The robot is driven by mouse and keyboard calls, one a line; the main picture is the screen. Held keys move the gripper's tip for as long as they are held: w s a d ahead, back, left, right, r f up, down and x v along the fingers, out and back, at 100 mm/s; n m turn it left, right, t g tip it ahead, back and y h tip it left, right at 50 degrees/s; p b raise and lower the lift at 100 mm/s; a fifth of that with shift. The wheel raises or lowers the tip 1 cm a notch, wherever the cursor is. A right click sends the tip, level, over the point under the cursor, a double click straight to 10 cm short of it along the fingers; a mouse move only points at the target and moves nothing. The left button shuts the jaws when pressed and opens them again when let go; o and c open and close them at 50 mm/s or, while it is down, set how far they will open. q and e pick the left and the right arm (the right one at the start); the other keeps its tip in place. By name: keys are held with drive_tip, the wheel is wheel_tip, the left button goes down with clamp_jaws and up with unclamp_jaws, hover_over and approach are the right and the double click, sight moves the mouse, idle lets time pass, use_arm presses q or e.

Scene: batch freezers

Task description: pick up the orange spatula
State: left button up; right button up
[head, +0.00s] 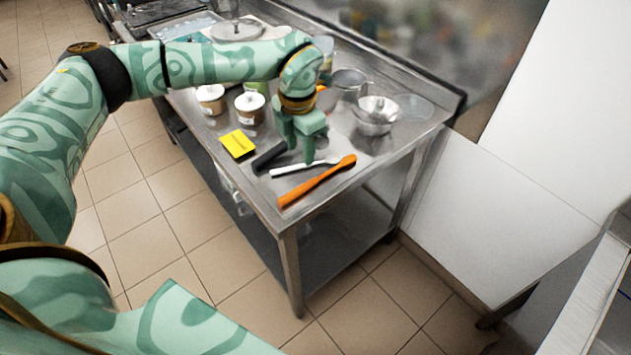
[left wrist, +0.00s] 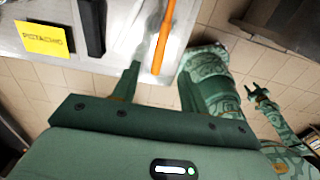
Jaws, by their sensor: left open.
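The orange spatula (head: 318,182) lies on the steel table near its front right corner, its handle towards the front edge. It also shows in the left wrist view (left wrist: 164,40), lying between the lines of my fingers. My left gripper (head: 306,160) is open and points down above the table, just behind the spatula and over the white utensil. In the left wrist view my left gripper (left wrist: 157,82) has its fingers apart with nothing held. My right gripper (left wrist: 260,93) seems to show small at the right of the left wrist view, over the floor; its jaws are unclear.
A white utensil (head: 290,170) lies beside the spatula, with a black object (head: 268,158) and a yellow note (head: 238,144) to the left. Lidded tubs (head: 249,108), a metal bowl (head: 374,122) and a metal jug (head: 349,84) stand behind. Floor lies clear in front.

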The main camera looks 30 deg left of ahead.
use_arm(q)
drive_tip(key=b, duration=0.1)
hover_over(303, 186)
wheel_tip(303, 186, down, 6)
drive_tip(key=shift+w+a+f, duration=0.1)
drive_tip(key=shift+f, duration=0.1)
wheel_tip(303, 186, down, 6)
drive_tip(key=shift+r+b, duration=0.25)
drive_tip(key=shift+b, duration=0.35)
clamp_jaws()
